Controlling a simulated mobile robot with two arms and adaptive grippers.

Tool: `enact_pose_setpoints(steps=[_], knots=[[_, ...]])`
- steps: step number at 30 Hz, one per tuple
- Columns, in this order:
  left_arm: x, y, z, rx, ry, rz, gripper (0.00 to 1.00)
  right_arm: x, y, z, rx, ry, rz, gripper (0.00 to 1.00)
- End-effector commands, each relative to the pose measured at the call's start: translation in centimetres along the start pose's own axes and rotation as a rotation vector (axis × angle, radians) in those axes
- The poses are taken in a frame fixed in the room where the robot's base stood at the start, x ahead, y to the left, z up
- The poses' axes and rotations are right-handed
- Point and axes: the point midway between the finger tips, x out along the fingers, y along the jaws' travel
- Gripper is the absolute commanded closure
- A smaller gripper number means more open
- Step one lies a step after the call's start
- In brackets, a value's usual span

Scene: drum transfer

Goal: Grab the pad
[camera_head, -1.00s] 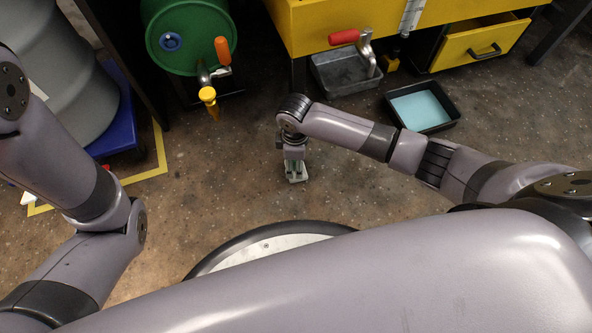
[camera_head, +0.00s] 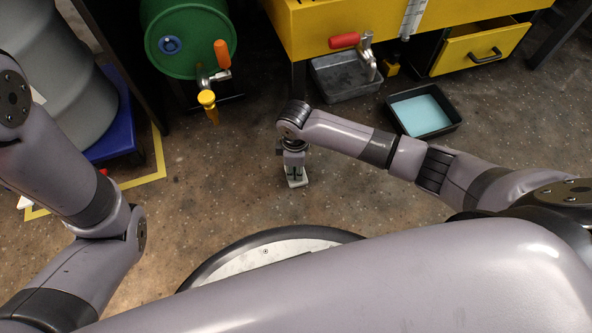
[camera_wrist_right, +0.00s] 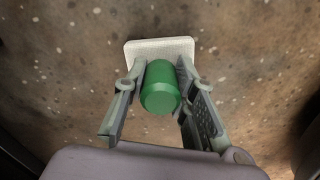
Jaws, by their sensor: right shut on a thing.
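The pad is a flat, pale square plate with a green cylindrical grip. In the right wrist view its plate (camera_wrist_right: 160,49) is beyond the fingertips and its green grip (camera_wrist_right: 160,88) stands between the two fingers. My right gripper (camera_wrist_right: 158,80) is shut on the green grip. In the head view my right gripper (camera_head: 294,172) points down at the floor, with a corner of the pad (camera_head: 299,183) showing just below it. I cannot tell whether the pad touches the floor. My left arm is at the left edge; its gripper is not in view.
A green drum (camera_head: 188,35) with an orange-handled tap is at the back. A yellow bench (camera_head: 400,20) with an open drawer (camera_head: 480,45) stands at back right. Below are a grey bin (camera_head: 345,78) and a black tray (camera_head: 423,108) with light-blue contents. A grey barrel is at left.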

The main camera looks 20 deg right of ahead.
Motion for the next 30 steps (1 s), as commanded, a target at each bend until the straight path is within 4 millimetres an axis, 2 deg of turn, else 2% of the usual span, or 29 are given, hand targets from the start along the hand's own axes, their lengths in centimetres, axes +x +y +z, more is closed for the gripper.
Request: enact_pose_setpoints(steps=[3,11,17,23,28,30], knots=[[0.0,0.0,0.0,0.000,0.000,0.000,1.00,0.0,0.0,0.0,0.000,0.000,0.000,1.00],[0.0,0.0,0.0,0.000,-0.001,0.000,1.00,0.0,0.0,0.0,0.000,0.000,0.000,1.00],[0.7,-0.1,0.3,0.001,-0.001,0.000,1.00,-0.9,0.0,0.0,0.000,0.001,0.000,1.00],[2.5,-0.6,1.0,0.001,-0.003,0.000,1.00,-3.5,0.0,0.0,0.000,0.001,0.000,1.00],[5.2,-1.1,1.8,0.001,0.002,-0.001,1.00,-7.2,0.0,-0.1,0.000,0.002,0.000,1.00],[3.6,-1.6,3.5,-0.005,-0.059,-0.021,1.00,-8.7,0.0,-0.1,-0.001,0.002,0.000,1.00]])
